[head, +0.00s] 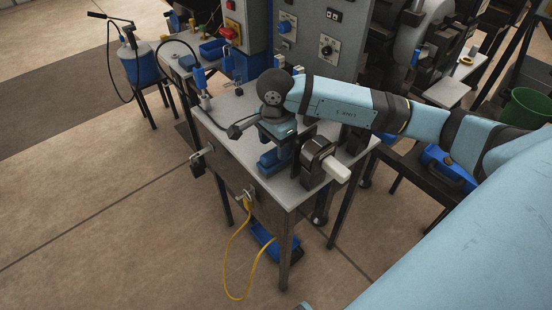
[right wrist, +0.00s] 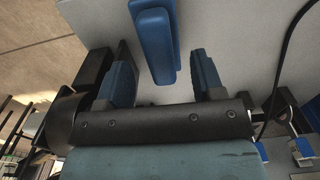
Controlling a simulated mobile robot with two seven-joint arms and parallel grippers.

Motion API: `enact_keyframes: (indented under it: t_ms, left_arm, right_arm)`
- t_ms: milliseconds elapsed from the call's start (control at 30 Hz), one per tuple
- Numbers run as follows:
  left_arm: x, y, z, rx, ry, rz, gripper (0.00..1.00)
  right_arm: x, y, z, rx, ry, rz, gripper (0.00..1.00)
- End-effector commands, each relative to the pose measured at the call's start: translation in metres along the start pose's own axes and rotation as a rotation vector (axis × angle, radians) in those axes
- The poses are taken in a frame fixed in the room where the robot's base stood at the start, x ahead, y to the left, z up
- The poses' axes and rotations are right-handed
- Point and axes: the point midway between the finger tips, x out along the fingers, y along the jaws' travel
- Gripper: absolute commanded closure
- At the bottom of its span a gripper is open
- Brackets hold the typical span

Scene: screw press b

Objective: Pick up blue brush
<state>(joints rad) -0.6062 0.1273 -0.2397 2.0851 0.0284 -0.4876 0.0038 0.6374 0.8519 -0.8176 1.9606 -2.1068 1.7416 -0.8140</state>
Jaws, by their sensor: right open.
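A long blue block-like object, seemingly the blue brush (right wrist: 153,42), lies on the light grey table top in the right wrist view. Its near end reaches between the fingertips of my right gripper (right wrist: 161,60), which is open, with a gap on both sides. In the head view the right gripper (head: 276,143) points down over the table. Blue parts show just below it, likely the brush (head: 268,163), partly hidden by the gripper. The bristles cannot be made out. My left gripper is not in view.
The table (head: 228,150) holds a black device with a white cylinder (head: 337,170) close right of the gripper. A blue bottle-like item (head: 200,77) stands at the back left. A grey control cabinet (head: 320,35) rises behind. A yellow cable (head: 228,262) hangs in front.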

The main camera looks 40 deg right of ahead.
Motion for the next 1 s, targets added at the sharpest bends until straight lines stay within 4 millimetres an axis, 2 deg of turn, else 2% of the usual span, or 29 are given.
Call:
enact_keyframes:
  t_ms: [100,200,433,467,600,633,667,700,1000]
  left_arm:
    - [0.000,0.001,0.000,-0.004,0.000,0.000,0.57]
    - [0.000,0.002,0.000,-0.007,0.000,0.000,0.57]
    - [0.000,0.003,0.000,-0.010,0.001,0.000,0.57]
    - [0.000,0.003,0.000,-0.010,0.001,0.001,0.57]
    - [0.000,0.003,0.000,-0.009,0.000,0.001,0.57]
    - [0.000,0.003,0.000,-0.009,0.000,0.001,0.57]
    - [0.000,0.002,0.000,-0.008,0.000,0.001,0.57]
    - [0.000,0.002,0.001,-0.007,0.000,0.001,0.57]
    - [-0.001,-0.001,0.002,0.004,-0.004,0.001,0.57]
  right_arm:
    - [0.021,0.001,-0.001,0.000,-0.001,0.003,0.38]
    - [0.032,0.001,-0.001,0.000,-0.002,0.003,0.38]
    - [0.034,0.001,-0.001,0.000,-0.001,0.000,0.38]
    - [0.034,0.001,-0.001,0.000,-0.001,0.000,0.43]
    - [0.034,0.001,-0.001,0.000,-0.001,0.000,0.75]
    - [0.034,0.001,-0.001,0.000,-0.001,0.000,0.79]
    - [0.034,0.001,-0.001,0.000,-0.001,0.000,0.79]
    - [0.034,0.001,-0.002,0.000,-0.001,0.000,0.83]
    - [0.029,0.000,-0.002,-0.001,-0.001,-0.001,0.83]
